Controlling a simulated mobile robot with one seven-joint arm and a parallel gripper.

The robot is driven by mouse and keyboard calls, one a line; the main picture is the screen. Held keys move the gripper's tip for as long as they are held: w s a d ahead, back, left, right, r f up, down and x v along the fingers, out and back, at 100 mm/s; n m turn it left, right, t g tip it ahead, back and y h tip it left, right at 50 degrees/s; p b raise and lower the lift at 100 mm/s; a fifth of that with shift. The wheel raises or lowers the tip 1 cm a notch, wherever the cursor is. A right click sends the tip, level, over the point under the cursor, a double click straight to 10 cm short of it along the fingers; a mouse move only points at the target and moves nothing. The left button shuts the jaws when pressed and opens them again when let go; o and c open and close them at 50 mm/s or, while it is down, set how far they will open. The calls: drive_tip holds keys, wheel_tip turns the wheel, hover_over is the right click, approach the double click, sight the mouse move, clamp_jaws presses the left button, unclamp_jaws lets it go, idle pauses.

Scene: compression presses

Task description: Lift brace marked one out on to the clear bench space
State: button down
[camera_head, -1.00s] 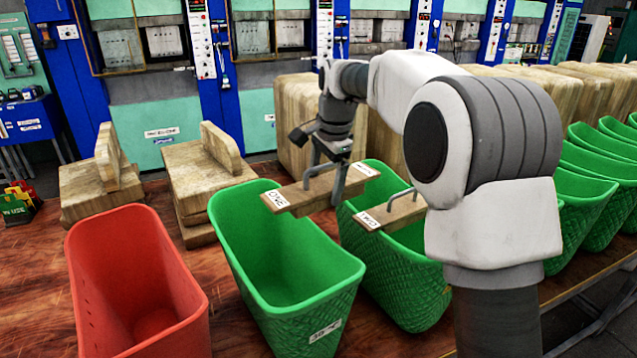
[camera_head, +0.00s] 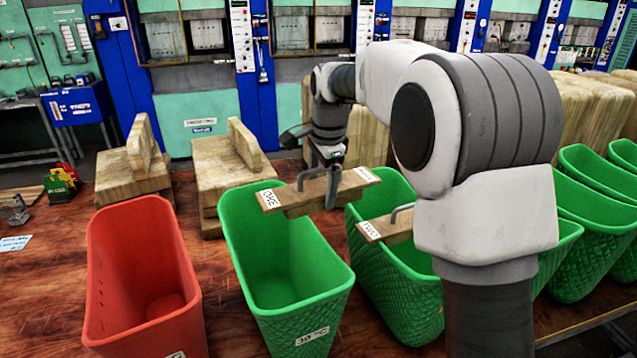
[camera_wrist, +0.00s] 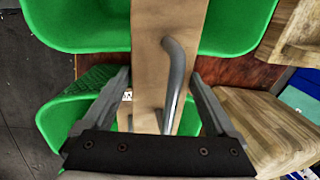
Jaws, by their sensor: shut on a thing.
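The brace marked ONE (camera_head: 290,198) is a flat wooden bar with a bent metal handle and a white end label. It hangs in the air across the upper part of the near green bin (camera_head: 238,245) and the gap towards the bin to its right. My gripper (camera_head: 333,192) is shut on it from above. In the wrist view the fingers (camera_wrist: 160,80) lie along both sides of the brace (camera_wrist: 165,65), with its handle (camera_wrist: 175,75) between them. A second brace marked TWO (camera_head: 385,231) rests over the right-hand green bin (camera_head: 412,300).
A red bin (camera_head: 97,265) stands left of the near green bin. Wooden blocks (camera_head: 125,185) stand behind. The bench (camera_head: 45,300) is largely bare at the left, with a paper card (camera_head: 14,243) and small coloured items (camera_head: 62,184). More green bins (camera_head: 590,205) stand at the right.

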sight(321, 170)
drive_tip(key=shift+r, duration=0.1)
drive_tip(key=shift+r+p, duration=2.55)
drive_tip(key=shift+r, duration=0.9)
drive_tip(key=shift+s, duration=0.1)
